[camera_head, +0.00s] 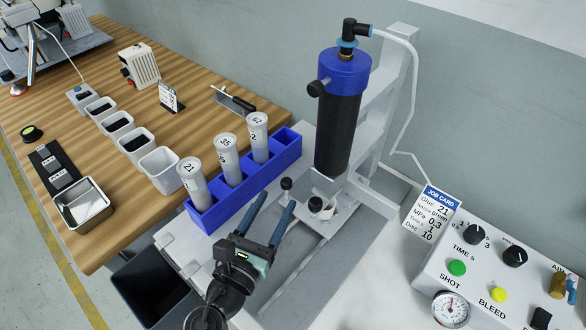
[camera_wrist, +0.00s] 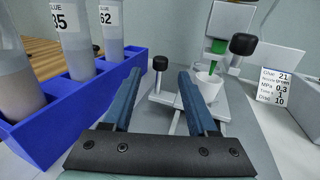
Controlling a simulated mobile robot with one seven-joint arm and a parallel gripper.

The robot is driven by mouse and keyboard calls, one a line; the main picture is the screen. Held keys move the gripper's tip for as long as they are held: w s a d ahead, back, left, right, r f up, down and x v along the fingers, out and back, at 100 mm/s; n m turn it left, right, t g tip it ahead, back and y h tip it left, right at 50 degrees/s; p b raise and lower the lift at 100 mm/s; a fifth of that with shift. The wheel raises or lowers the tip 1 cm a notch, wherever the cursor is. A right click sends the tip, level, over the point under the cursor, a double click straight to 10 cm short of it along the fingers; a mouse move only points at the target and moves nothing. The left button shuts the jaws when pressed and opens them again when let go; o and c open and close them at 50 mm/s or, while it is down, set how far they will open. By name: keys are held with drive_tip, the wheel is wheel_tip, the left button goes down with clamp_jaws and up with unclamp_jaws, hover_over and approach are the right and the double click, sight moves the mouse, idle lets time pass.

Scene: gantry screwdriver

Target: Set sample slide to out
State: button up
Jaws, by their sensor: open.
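The sample slide (camera_wrist: 168,98) is a pale plate low under the dispenser. A small black knob on a post (camera_head: 286,183) stands by it; the wrist view shows this knob (camera_wrist: 160,63) ahead, between my fingertips in the picture. A white cup (camera_wrist: 209,87) is on the slide, below or close to the green nozzle (camera_wrist: 217,46). In the head view a dark round shape overlaps the cup (camera_head: 325,211), and I cannot tell what it is. My gripper (camera_head: 277,199) is open and empty, short of the knob, with no contact visible.
The blue rack (camera_head: 233,196) with 3 labelled tubes stands close left of my gripper. The black dispenser barrel (camera_head: 338,130) with its side knob (camera_head: 315,88) rises behind the slide. The control box (camera_head: 432,270) and job card (camera_head: 435,207) are at the right.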

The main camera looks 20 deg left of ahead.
drive_tip(key=w+b, duration=0.1)
drive_tip(key=w, duration=0.8)
drive_tip(key=shift+d, duration=0.15)
clamp_jaws()
idle(1.0)
